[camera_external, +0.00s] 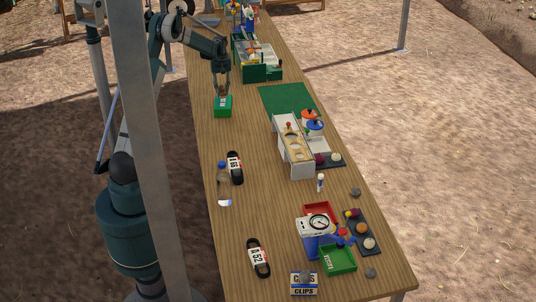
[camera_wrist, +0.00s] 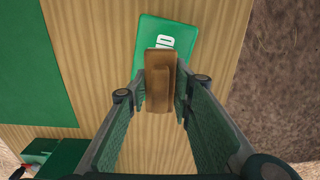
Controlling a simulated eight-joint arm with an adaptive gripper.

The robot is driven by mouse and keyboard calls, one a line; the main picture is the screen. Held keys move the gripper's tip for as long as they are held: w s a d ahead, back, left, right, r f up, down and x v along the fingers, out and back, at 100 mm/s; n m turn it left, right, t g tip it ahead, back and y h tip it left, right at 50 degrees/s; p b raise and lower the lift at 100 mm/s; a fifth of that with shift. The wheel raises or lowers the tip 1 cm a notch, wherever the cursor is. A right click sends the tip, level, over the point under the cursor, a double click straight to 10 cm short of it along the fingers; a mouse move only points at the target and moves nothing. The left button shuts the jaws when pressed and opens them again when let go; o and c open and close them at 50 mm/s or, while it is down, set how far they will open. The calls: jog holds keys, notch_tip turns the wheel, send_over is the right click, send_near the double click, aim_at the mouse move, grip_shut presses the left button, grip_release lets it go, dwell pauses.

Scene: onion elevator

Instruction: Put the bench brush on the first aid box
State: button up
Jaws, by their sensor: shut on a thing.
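The first aid box is a green box with a white label (camera_external: 223,110), lying on the wooden table; it also shows at the top of the wrist view (camera_wrist: 149,35). My gripper (camera_external: 222,94) is just above it in the external view. In the wrist view my gripper (camera_wrist: 160,92) is shut on the bench brush (camera_wrist: 160,85), a brown wooden piece between the fingers. The brush overlaps the box's near edge in that view. I cannot tell whether the brush touches the box. The fingers mostly hide the brush in the external view.
A green mat (camera_external: 284,99) lies to the right of the box. Green and clear bins (camera_external: 258,68) stand behind. Bare wood surrounds the box.

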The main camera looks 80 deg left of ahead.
aim_at(222, 86)
jog(key=shift+f, duration=0.1)
jog(key=shift+f, duration=1.85)
jog(key=shift+f, duration=0.2)
jog(key=o, duration=0.9)
jog(key=shift+r, duration=0.2)
notch_tip(222, 86, up, 12)
jog(key=shift+r, duration=0.1)
